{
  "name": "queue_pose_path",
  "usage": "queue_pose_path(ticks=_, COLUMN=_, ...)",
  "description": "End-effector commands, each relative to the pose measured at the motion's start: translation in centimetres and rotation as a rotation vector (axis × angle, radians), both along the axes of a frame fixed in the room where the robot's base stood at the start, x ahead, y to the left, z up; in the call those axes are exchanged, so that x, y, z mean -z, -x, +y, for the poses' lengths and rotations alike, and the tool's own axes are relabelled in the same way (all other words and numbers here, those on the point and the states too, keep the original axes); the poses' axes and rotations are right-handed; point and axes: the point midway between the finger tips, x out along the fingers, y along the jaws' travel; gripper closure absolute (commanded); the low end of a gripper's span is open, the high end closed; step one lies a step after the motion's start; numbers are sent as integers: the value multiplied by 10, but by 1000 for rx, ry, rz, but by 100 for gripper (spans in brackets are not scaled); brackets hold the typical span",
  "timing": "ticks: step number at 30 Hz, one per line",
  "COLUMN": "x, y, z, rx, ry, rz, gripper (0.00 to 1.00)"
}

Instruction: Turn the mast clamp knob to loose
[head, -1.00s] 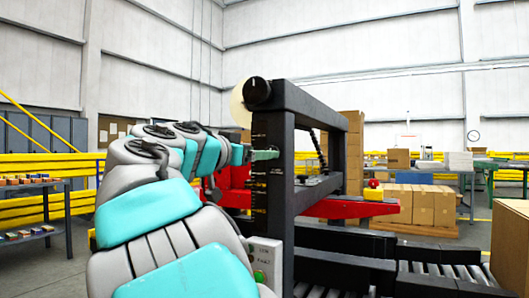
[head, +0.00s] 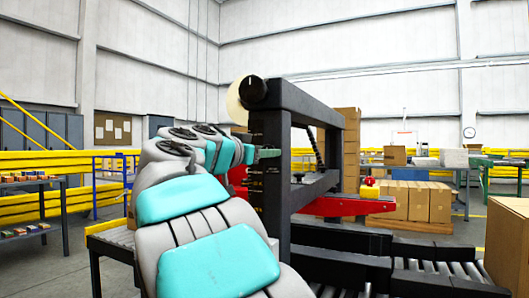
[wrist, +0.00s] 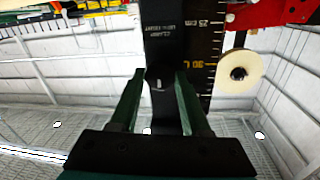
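The dark upright mast (head: 270,205) of the machine stands right of my arm in the head view. My gripper (head: 268,153) reaches to the mast there, with its green fingers pointing right. In the wrist view my gripper (wrist: 159,75) is open, its two fingers spread apart. A small dark shape with a white mark, apparently the mast clamp knob (wrist: 157,84), shows between the fingertips against the dark mast. Whether either finger touches it I cannot tell. Small white lettering (wrist: 160,26) is on the mast near it. In the head view this knob is hidden.
A black round knob with a white line (head: 252,91) sits at the mast top, before a pale roll (head: 236,102). A scale (wrist: 215,50) runs beside the mast. A roller conveyor (head: 420,275) lies at lower right, with cartons (head: 415,202) behind.

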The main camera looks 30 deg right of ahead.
Motion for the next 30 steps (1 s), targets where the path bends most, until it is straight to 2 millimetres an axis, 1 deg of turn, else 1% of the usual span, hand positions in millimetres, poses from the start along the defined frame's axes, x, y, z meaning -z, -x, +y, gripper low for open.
queue_pose_path(ticks=1, x=0, y=0, z=0, rx=1, ry=0, rz=0, gripper=64)
queue_pose_path(ticks=9, x=0, y=0, z=0, rx=1, ry=-1, rz=1, gripper=94)
queue_pose_path(ticks=11, x=0, y=0, z=0, rx=1, ry=-1, rz=1, gripper=100)
queue_pose_path(ticks=22, x=1, y=1, z=-1, rx=3, ry=22, rz=27, gripper=100)
queue_pose_path(ticks=30, x=2, y=0, z=-1, rx=4, ry=119, rz=152, gripper=100)
